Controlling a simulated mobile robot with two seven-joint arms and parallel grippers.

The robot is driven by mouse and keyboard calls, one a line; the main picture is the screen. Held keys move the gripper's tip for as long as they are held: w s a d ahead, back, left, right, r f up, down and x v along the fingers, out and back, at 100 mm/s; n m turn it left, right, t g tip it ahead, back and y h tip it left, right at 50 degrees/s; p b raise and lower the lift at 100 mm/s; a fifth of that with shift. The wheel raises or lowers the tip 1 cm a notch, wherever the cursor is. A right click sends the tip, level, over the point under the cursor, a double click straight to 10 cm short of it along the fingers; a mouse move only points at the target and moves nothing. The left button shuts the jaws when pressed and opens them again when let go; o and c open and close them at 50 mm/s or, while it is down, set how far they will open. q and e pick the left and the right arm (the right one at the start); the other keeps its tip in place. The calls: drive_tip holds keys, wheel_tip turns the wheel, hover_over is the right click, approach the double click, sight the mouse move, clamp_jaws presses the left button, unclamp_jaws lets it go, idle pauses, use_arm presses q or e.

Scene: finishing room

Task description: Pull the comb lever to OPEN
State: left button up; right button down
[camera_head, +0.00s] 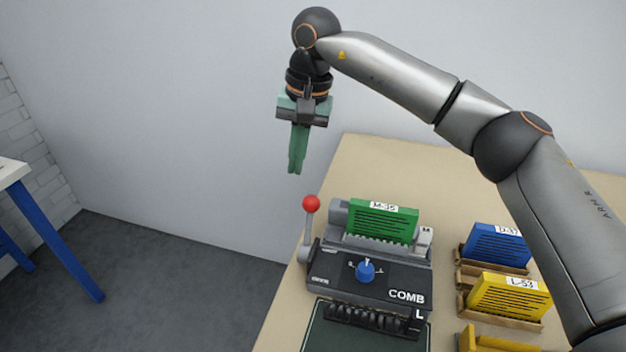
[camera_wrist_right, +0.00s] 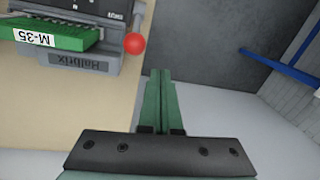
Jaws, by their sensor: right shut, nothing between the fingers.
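The comb machine (camera_head: 368,280) stands on the table with its lever (camera_head: 307,232) on its left side. The lever is upright and has a red ball knob (camera_head: 311,203), which also shows in the right wrist view (camera_wrist_right: 134,43). My right gripper (camera_head: 294,171) is above and behind the knob, pointing down, shut and empty, apart from the lever. Its green fingers show in the right wrist view (camera_wrist_right: 160,75). A green block labelled M-35 (camera_head: 383,222) stands upright in the machine. A blue dial (camera_head: 366,271) is on its front. My left gripper is not seen.
A blue block (camera_head: 497,245) and a yellow block (camera_head: 510,295) stand in wooden holders to the machine's right. The beige table (camera_head: 360,160) ends just left of the lever. Another table with blue legs (camera_head: 60,245) is at far left.

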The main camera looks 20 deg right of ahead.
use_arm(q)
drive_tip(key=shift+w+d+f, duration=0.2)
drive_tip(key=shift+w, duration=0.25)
use_arm(e)
drive_tip(key=shift+t+h, duration=0.3)
drive_tip(key=shift+h, duration=0.5)
drive_tip(key=d+r, duration=0.1)
drive_tip(key=w+d+r, duration=0.1)
drive_tip(key=d, duration=0.1)
drive_tip(key=d+r, duration=0.1)
drive_tip(key=shift+w+d, duration=0.2)
drive_tip(key=shift+w, duration=0.1)
use_arm(q)
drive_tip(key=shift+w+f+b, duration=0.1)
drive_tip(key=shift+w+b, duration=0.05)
drive_tip(key=shift+b, duration=0.15)
use_arm(e)
wheel_tip(320, 180, down, 9)
drive_tip(key=s+a, duration=0.1)
drive_tip(key=s, duration=0.1)
drive_tip(key=shift+s+a, duration=0.3)
